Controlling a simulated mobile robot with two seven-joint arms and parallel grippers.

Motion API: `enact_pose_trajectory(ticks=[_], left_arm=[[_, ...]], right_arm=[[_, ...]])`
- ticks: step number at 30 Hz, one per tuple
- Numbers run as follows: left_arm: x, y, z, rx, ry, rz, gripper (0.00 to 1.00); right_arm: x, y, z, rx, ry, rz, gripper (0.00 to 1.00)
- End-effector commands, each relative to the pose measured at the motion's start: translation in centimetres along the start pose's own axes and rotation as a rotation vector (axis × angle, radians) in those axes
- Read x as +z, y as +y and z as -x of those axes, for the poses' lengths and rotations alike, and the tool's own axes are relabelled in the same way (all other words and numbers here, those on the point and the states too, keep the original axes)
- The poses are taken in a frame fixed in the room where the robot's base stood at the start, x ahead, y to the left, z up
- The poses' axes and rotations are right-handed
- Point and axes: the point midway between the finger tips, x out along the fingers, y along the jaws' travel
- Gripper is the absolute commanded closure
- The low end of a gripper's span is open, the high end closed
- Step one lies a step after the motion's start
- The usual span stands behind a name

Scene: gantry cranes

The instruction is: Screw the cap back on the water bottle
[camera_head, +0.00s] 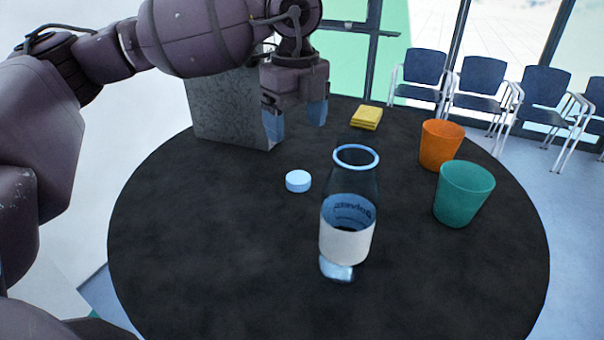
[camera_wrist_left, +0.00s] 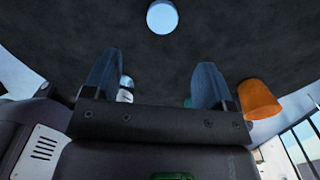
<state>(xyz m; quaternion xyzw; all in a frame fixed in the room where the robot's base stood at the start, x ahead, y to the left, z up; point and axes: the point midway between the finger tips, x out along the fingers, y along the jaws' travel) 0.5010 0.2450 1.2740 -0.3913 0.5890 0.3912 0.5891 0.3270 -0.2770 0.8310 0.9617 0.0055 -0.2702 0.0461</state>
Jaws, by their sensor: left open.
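The light blue cap (camera_head: 298,181) lies flat on the dark round table, to the left of the bottle and apart from it. It also shows at the top of the left wrist view (camera_wrist_left: 162,17). The clear water bottle (camera_head: 347,239) stands upright with a white label and a blue ring at its open mouth. My left gripper (camera_head: 296,120) is open and empty, with its blue fingers pointing down above the table, behind the cap. Both fingers also show in the left wrist view (camera_wrist_left: 157,78). My right gripper is not in view.
An orange cup (camera_head: 441,145) and a green cup (camera_head: 463,194) stand at the right of the table (camera_head: 200,255). A folded yellow cloth (camera_head: 367,118) lies at the back. The table's left front is clear.

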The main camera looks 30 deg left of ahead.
Motion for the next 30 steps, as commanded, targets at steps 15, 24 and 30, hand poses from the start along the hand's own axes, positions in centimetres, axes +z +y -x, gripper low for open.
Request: enact_pose_trajectory(ticks=[15,24,30], left_arm=[[0.0,0.0,-4.7,0.002,0.000,0.000,0.22],[0.0,0.0,-5.6,0.000,0.000,0.000,0.22],[0.0,0.0,-5.8,0.001,0.000,0.000,0.22]], right_arm=[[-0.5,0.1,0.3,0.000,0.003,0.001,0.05],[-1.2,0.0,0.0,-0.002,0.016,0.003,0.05],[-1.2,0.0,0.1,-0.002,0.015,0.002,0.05]])
